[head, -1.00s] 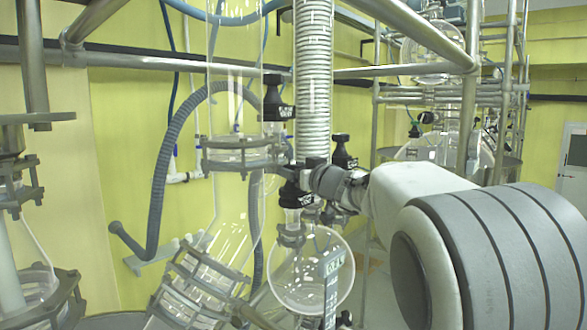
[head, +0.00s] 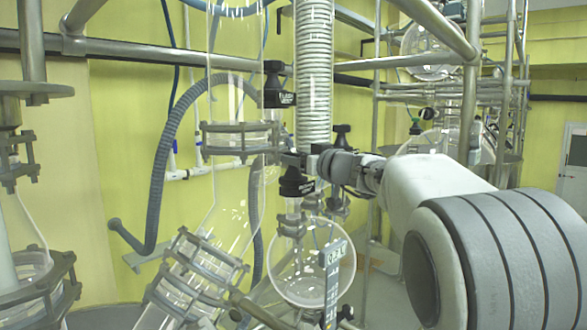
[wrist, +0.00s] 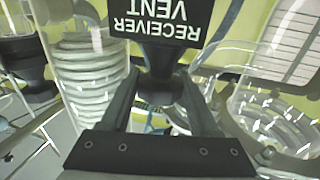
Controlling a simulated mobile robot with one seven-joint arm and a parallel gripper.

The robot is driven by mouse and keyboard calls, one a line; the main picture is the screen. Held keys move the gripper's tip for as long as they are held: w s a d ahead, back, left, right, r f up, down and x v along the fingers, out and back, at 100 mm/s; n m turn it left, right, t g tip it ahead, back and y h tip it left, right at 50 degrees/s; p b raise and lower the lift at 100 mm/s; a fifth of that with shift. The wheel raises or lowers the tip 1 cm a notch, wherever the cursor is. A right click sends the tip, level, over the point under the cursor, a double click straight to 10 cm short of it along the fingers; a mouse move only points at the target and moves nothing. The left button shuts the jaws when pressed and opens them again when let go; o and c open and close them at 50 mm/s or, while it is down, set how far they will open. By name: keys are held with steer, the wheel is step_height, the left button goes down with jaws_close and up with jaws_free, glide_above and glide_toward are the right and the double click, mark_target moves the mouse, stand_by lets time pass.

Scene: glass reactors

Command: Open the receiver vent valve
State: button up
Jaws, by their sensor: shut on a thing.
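The receiver vent valve shows in the wrist view as a black knob (wrist: 160,75) with a black label reading RECEIVER VENT (wrist: 160,22), upside down in the picture. My gripper (wrist: 160,98) has one finger on each side of the knob's narrow lower part and is shut on it. In the head view, my gripper (head: 312,163) reaches in from the right to the black labelled valve (head: 296,183) above the round glass flask (head: 312,262). The exact finger contact is too small to see there.
A ribbed coil condenser (head: 314,80) stands just behind and above the valve. Other black valves (head: 278,98) are close by. A clamped glass column (head: 240,135) is to the left. Metal rails (head: 180,62) cross behind. A hanging tag (head: 333,270) is below.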

steer(key=n+g+y+b, duration=0.2)
steer(key=b, duration=0.1)
steer(key=shift+w+d+f+n+g+y, duration=0.1)
steer(key=shift+d+f+n+g+y, duration=0.1)
steer(key=shift+n+g+y, duration=0.1)
steer(key=n+g+y+p, duration=0.1)
steer(key=n+g+y, duration=0.1)
steer(key=g, duration=0.1)
steer(key=shift+r+p, duration=0.35)
steer(key=shift+p, duration=0.05)
steer(key=n+g+y+p, duration=0.1)
steer(key=g+p, duration=0.1)
steer(key=p, duration=0.1)
steer(key=n+g+p, duration=0.2)
steer(key=g+p, duration=0.1)
steer(key=p, duration=0.1)
steer(key=shift+a+r+n+y, duration=0.1)
steer(key=shift+r+n+y, duration=0.1)
steer(key=shift+n+y, duration=0.15)
steer(key=shift+n+g+p, duration=0.25)
steer(key=shift+g+p, duration=0.55)
steer(key=shift+p, duration=0.15)
steer(key=shift+f+n+g+p, duration=0.1)
steer(key=shift+n+g+p, duration=0.2)
steer(key=shift+p, duration=0.35)
steer(key=shift+f+g+p, duration=0.2)
steer(key=shift+g+p, duration=0.1)
steer(key=shift+p, duration=0.15)
steer(key=shift+a, duration=0.1)
steer(key=o, duration=1.1)
